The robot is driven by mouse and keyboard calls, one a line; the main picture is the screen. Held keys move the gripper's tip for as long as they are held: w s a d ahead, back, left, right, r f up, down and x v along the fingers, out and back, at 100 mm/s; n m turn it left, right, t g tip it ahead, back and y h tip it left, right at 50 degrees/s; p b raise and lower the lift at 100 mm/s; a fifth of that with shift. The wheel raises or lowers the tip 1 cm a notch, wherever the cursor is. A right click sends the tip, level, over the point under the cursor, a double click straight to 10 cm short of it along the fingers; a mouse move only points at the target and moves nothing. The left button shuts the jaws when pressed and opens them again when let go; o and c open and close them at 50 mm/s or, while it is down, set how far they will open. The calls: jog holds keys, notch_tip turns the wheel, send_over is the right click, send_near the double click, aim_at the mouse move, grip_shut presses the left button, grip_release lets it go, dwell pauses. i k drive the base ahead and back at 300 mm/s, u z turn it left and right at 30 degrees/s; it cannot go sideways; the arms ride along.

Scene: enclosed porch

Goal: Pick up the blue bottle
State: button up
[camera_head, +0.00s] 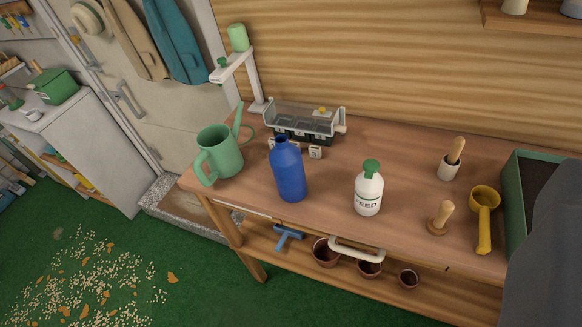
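The blue bottle (288,170) stands upright on the wooden table (325,205), left of the middle of the view. It has a narrow neck and rounded shoulders. It stands apart from the white bottle with a green cap (368,189) to its right. The green watering can (220,153) is to its left, with a gap between them. Nothing holds the blue bottle, and its front is unobstructed. I see no fingers of my gripper in this view.
A clear-sided tray (304,121) and small white blocks stand behind the bottle. A yellow scoop (484,212), wooden-handled tools and a green box (517,188) are on the right. A grey shape (548,262) covers the lower right corner. A white handle (357,249) juts from the table front.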

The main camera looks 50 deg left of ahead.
aim_at(285, 159)
jog(key=u, duration=3)
jog(key=i, duration=0.6)
jog(key=z, duration=3)
